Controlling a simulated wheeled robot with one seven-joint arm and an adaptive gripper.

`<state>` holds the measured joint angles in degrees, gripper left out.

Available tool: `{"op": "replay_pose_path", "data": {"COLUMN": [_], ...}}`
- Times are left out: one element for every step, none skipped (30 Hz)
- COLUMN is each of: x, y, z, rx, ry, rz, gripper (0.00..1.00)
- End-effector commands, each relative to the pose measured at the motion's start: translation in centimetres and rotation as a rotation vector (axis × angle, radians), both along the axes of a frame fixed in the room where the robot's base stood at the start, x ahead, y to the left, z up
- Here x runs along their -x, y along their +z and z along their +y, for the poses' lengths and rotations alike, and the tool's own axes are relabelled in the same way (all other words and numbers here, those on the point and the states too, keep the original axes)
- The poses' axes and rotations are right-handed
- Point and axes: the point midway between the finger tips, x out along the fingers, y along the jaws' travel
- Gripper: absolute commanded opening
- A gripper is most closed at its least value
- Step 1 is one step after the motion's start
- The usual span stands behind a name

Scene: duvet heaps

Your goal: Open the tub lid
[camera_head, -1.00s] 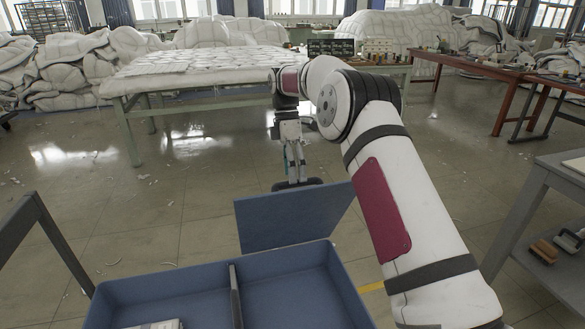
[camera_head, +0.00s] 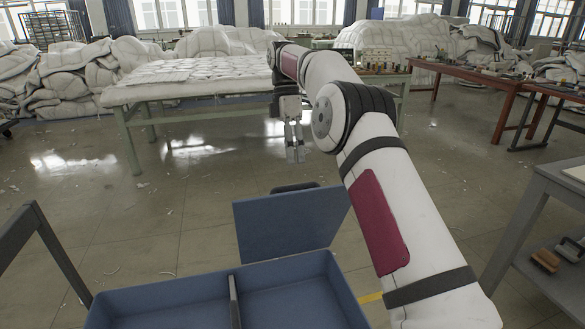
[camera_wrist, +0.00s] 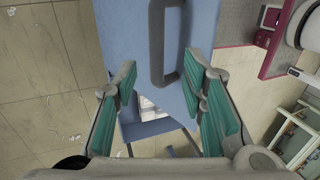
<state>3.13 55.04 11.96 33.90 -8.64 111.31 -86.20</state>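The blue tub (camera_head: 160,299) stands at the bottom of the head view, split by a dark divider (camera_head: 235,300). Its blue lid (camera_head: 290,224) stands up, tilted, behind the right compartment. A dark handle (camera_head: 295,187) shows at the lid's top edge. My gripper (camera_head: 295,157) hangs above and behind the lid, clear of it. In the wrist view, the two teal-padded fingers (camera_wrist: 165,110) are spread with nothing between them. The lid (camera_wrist: 200,35) and its dark handle (camera_wrist: 157,45) lie beyond the fingertips. The left compartment's contents are mostly cut off by the frame.
A grey bench (camera_head: 555,190) with brushes on its shelf stands at the right. A dark frame (camera_head: 45,245) is at the left. A green-legged table (camera_head: 190,87) with a quilted cover is at the back. The floor between is open, with scraps on it.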

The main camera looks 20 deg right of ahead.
Motion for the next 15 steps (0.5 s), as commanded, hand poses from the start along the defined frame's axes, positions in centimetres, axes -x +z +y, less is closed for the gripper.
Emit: {"op": "replay_pose_path", "data": {"x": [0.0,0.0,0.0,0.0,0.0,0.1,0.1,0.1,0.1,0.1,0.1,0.1,0.1,0.1,0.1], "y": [0.4,0.6,0.9,1.0,1.2,1.3,1.3,1.4,1.4,1.4,1.4,1.4,1.4,1.4,1.4], "z": [0.0,0.0,0.0,0.0,0.0,0.0,0.0,0.0,0.0,0.0,0.0,0.0,0.0,0.0,0.0], "rx": [0.0,0.0,0.0,0.0,0.0,0.0,0.0,0.0,0.0,0.0,0.0,0.0,0.0,0.0,0.0], "ry": [0.0,0.0,0.001,0.001,0.001,0.001,0.001,0.001,0.001,0.001,0.001,0.001,0.001,0.001,0.001], "rz": [0.0,0.0,0.0,0.0,0.001,0.002,0.002,0.002,0.002,0.002,0.002,0.002,0.002,0.002,0.002], "gripper": [0.38,0.38,0.38,0.38,0.38,0.38,0.38,0.38,0.38,0.38,0.38,0.38,0.38,0.38,0.33]}}
